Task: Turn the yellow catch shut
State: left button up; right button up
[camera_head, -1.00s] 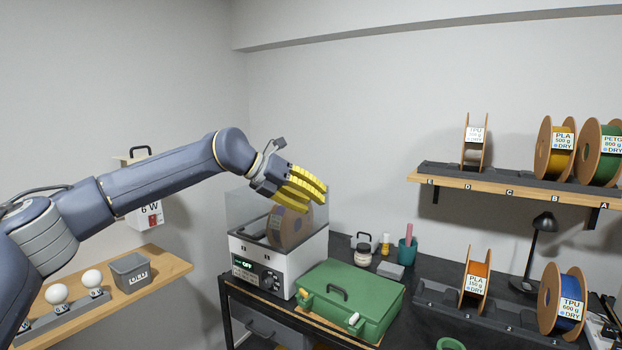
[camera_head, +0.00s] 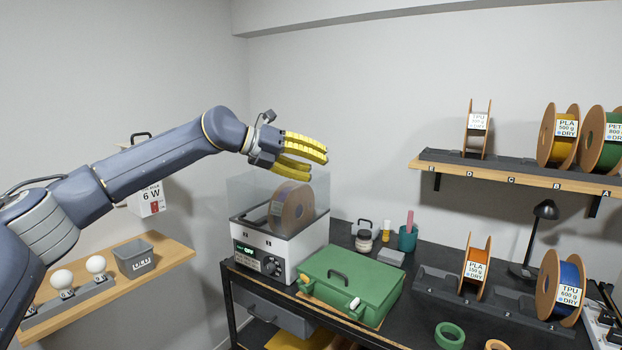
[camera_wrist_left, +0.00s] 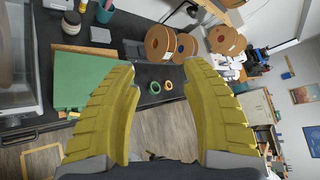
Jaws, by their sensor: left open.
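The closed green case (camera_head: 345,275) lies on the black bench. On its front edge are two small catches: a yellowish one at the left (camera_head: 306,281) and a pale one at the right (camera_head: 355,304). They are too small to tell how each is turned. The case also shows at the left of the left wrist view (camera_wrist_left: 85,80). My left gripper (camera_head: 323,156), with yellow fingers, is open and empty, high above the dryer box and well above the case. My right gripper is not in view.
The white dryer box (camera_head: 283,257) with a clear cover and a spool inside stands left of the case. A teal cup (camera_head: 407,239), a jar (camera_head: 364,241) and a grey block (camera_head: 391,257) stand behind the case. Spool racks (camera_head: 490,310) are at the right.

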pick_arm(q)
jog(key=shift+o, duration=0.4)
jog(key=shift+d+f, duration=0.1)
jog(key=m+g+y, duration=0.1)
jog(key=m+y, duration=0.5)
jog(key=y, duration=0.3)
send_near(304, 277)
jog(key=x, duration=0.9)
jog(key=shift+w+f, duration=0.2)
jog(key=shift+w, duration=0.05)
jog(key=shift+d, duration=0.1)
grip_shut()
